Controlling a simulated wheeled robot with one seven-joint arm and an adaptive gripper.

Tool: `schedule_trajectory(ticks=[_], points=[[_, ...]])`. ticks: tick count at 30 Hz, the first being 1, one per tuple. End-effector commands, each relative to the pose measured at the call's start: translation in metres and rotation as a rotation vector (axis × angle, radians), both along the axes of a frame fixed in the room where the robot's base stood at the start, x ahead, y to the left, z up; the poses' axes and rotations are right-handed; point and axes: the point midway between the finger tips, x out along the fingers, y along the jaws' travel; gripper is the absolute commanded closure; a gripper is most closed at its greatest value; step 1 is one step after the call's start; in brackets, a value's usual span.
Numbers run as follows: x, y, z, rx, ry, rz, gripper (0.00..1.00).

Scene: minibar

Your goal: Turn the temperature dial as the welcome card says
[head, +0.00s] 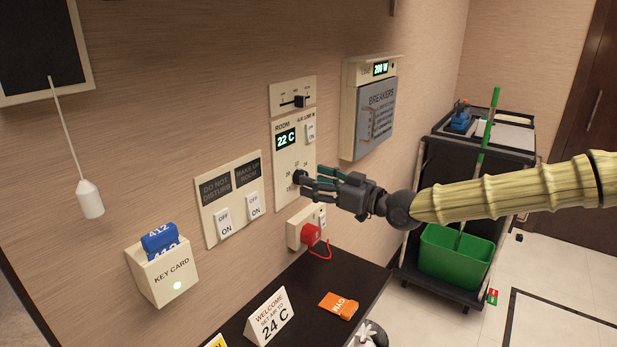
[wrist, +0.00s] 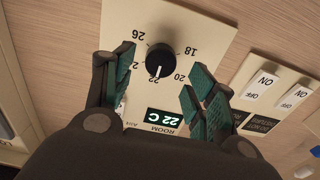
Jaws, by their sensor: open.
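The welcome card (head: 269,317) stands on the dark desk and reads "SET AIR TO 24 C". The room air panel (head: 284,180) is on the wall, and its display (head: 286,139) reads 22 C. The black temperature dial (wrist: 161,58) shows in the wrist view, with its white pointer at 22 and numbers from 18 to 26 around it. My gripper (wrist: 157,75) is open, its green-padded fingers on either side of the dial, apart from it. In the head view my gripper (head: 312,183) is in front of the panel and partly hides the dial.
Above is a slider panel (head: 292,97); to its right is the breaker box (head: 374,110). Switches (head: 239,210) and a key card holder (head: 162,269) are at left. Below, a red plug (head: 310,235) sticks out from a socket. A cart with a green bucket (head: 455,262) stands at right.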

Motion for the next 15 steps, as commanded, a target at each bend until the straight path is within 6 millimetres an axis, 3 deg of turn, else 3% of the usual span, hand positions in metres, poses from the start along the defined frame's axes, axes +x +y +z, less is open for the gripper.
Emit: schedule_trajectory(ticks=[6, 15], points=[[0.013, 0.017, 0.000, -0.001, 0.001, -0.001, 0.44], [0.017, 0.022, 0.000, 0.000, 0.000, -0.002, 0.44]])
